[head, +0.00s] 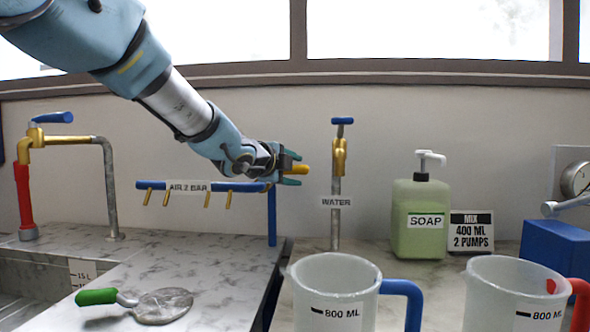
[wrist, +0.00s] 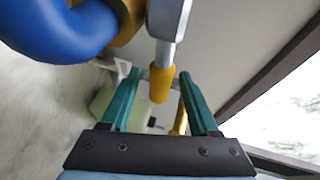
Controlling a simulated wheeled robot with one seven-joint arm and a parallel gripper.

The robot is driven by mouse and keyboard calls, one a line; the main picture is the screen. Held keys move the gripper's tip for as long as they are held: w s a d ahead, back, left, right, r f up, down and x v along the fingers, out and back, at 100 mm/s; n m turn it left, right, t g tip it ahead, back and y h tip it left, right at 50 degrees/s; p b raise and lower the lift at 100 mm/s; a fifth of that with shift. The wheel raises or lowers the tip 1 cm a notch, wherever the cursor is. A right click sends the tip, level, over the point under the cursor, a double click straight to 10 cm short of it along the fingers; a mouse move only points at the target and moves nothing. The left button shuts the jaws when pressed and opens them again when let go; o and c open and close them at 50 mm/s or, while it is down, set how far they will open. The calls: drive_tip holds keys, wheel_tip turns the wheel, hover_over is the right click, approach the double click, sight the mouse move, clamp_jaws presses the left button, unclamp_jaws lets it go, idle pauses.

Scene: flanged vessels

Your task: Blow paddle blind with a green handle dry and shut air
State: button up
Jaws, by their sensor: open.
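The paddle blind lies flat on the marbled counter at the lower left of the head view, with its green handle (head: 97,297) to the left and its round grey disc (head: 163,305) to the right. The disc has a slight shine; I cannot tell if it is wet. The blue air pipe (head: 271,215), labelled AIR 2 BAR, has several brass nozzles (head: 229,200) pointing down over the counter. My gripper (head: 292,170) is open at the pipe's right end. A yellow-tipped lever (wrist: 160,86) stands between its fingers (wrist: 160,74), with gaps on both sides in the wrist view.
A water tap (head: 338,160), a soap bottle (head: 420,215) and a MIX sign (head: 471,231) stand along the wall. Two jugs (head: 333,290) are at the front right. A sink with a brass tap (head: 70,140) is at left. A blue box (head: 555,250) stands far right.

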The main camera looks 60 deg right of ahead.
drive_tip(key=shift+d, duration=0.25)
drive_tip(key=shift+f, duration=0.1)
clamp_jaws()
idle(0.3)
idle(0.9)
